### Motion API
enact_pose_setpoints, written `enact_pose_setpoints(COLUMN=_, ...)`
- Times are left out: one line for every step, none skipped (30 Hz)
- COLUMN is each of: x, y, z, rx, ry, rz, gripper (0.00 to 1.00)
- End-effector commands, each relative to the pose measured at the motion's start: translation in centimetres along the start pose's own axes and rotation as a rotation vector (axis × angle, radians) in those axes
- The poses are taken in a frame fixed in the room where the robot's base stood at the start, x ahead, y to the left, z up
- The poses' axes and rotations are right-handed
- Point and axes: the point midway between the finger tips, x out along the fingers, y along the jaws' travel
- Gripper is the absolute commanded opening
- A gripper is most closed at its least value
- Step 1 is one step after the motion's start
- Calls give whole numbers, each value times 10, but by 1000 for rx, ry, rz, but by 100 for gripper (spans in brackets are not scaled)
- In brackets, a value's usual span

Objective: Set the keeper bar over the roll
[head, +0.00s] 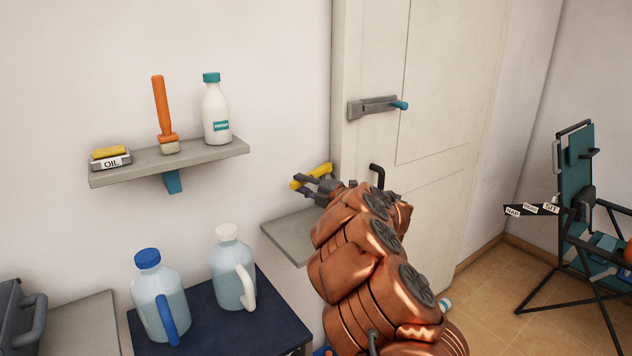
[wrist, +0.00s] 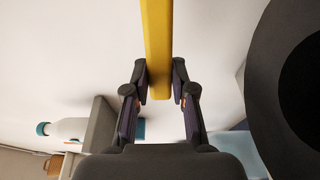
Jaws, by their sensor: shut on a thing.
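My gripper (head: 309,186) is shut on a yellow bar (head: 322,170), in front of the white wall left of the door. The bar is held above a grey ledge (head: 288,238), apart from it. In the wrist view the gripper (wrist: 160,80) has the end of the bar (wrist: 158,35) between its two fingers, and the bar runs out past the top of the picture. I cannot make out a roll in either view; my arm hides part of the area behind it.
A wall shelf (head: 200,157) holds an orange-handled brush (head: 162,105), a white bottle (head: 215,115) and an OIL tin (head: 112,163). Two jugs (head: 160,305) (head: 232,275) stand on a dark blue table (head: 200,344). A door (head: 430,110) and folding chair (head: 580,190) are right. A large dark disc (wrist: 295,75) fills the wrist view's right.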

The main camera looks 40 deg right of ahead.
Motion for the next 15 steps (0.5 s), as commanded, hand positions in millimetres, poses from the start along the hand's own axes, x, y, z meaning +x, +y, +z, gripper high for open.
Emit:
enact_pose_setpoints(x=-1, y=0, z=2, rx=2, ry=-5, rz=1, gripper=0)
enact_pose_setpoints(x=-2, y=0, z=2, rx=2, ry=-5, rz=1, gripper=0)
enact_pose_setpoints(x=-1, y=0, z=2, rx=2, ry=-5, rz=1, gripper=0)
enact_pose_setpoints(x=-1, y=0, z=1, rx=2, ry=-4, rz=0, gripper=0)
enact_pose_setpoints(x=-1, y=0, z=1, rx=2, ry=-4, rz=0, gripper=0)
enact_pose_setpoints(x=-1, y=0, z=1, rx=2, ry=-4, rz=0, gripper=0)
enact_pose_setpoints(x=-1, y=0, z=1, rx=2, ry=-4, rz=0, gripper=0)
enact_pose_setpoints(x=-1, y=0, z=1, rx=2, ry=-5, rz=0, gripper=0)
enact_pose_setpoints(x=-1, y=0, z=1, rx=2, ry=-5, rz=0, gripper=29)
enact_pose_setpoints(x=-1, y=0, z=1, rx=2, ry=-4, rz=0, gripper=32)
enact_pose_setpoints(x=-1, y=0, z=1, rx=2, ry=-4, rz=0, gripper=35)
enact_pose_setpoints(x=-1, y=0, z=1, rx=2, ry=-3, rz=0, gripper=39)
enact_pose_setpoints(x=-1, y=0, z=1, rx=2, ry=-3, rz=0, gripper=42)
enact_pose_setpoints(x=0, y=0, z=0, rx=2, ry=-3, rz=0, gripper=45)
enact_pose_setpoints(x=0, y=0, z=0, rx=2, ry=-2, rz=0, gripper=50)
